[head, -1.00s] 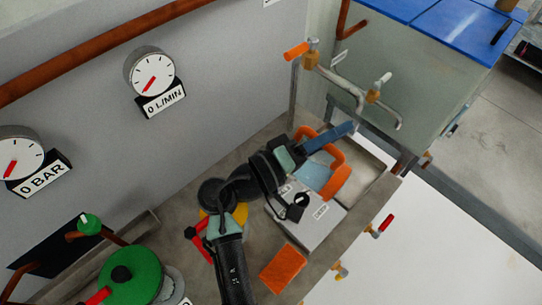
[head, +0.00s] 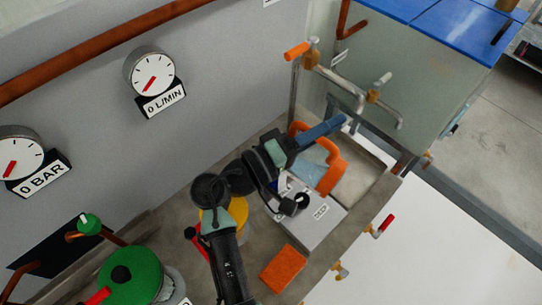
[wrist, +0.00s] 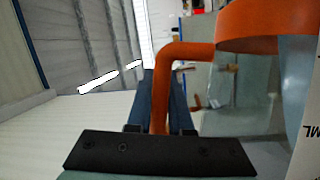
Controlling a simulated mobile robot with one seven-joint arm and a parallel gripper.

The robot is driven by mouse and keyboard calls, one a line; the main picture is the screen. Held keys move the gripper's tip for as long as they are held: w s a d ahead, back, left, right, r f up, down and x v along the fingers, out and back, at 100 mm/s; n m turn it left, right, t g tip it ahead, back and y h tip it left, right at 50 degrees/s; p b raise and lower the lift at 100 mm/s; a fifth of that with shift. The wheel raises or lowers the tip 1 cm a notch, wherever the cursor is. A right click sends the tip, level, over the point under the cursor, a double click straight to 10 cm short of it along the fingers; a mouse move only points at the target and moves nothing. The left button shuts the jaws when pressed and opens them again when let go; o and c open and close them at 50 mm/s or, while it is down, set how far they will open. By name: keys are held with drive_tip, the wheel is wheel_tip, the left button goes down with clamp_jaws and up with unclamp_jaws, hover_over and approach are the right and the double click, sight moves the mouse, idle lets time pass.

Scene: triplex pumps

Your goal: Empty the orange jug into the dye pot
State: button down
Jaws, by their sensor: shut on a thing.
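The orange jug (head: 333,178) is over the sink-like basin at the right in the head view, with pale blue inside its orange outline. My gripper (head: 335,124) has blue fingers beside it. In the wrist view the jug's orange handle (wrist: 161,95) passes down between the blue fingers, which are shut on it. The jug's orange rim band (wrist: 265,25) and clear wall are at the right there. The jug looks tilted, but how far I cannot tell. I cannot surely identify the dye pot; a yellow round thing (head: 238,211) is partly hidden behind my arm.
A grey box (head: 320,209) with labels stands by the jug, and an orange sponge-like block (head: 283,268) lies in front of it. Metal taps (head: 345,85) overhang the basin behind. A green disc (head: 125,275) is at lower left. Wall gauges (head: 150,72) read zero.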

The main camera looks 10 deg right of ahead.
sight(339, 159)
drive_tip(key=shift+w+a+r+n, duration=0.35)
drive_tip(key=shift+a+n, duration=0.1)
drive_tip(key=shift+n, duration=0.05)
idle(0.5)
drive_tip(key=s+d+f+m, duration=0.2)
drive_tip(key=s+d, duration=0.1)
drive_tip(key=shift+s+d+f+m+y, duration=0.1)
drive_tip(key=shift+d+f+m+y, duration=0.05)
drive_tip(key=shift+d+m+y, duration=0.2)
drive_tip(key=s+d+f+m+y+b, duration=0.6)
drive_tip(key=d+f+m+b, duration=0.2)
drive_tip(key=f+m, duration=0.2)
drive_tip(key=shift+s+f+m+b, duration=0.3)
drive_tip(key=shift+s+f+m, duration=0.1)
drive_tip(key=shift+m, duration=0.15)
idle(0.5)
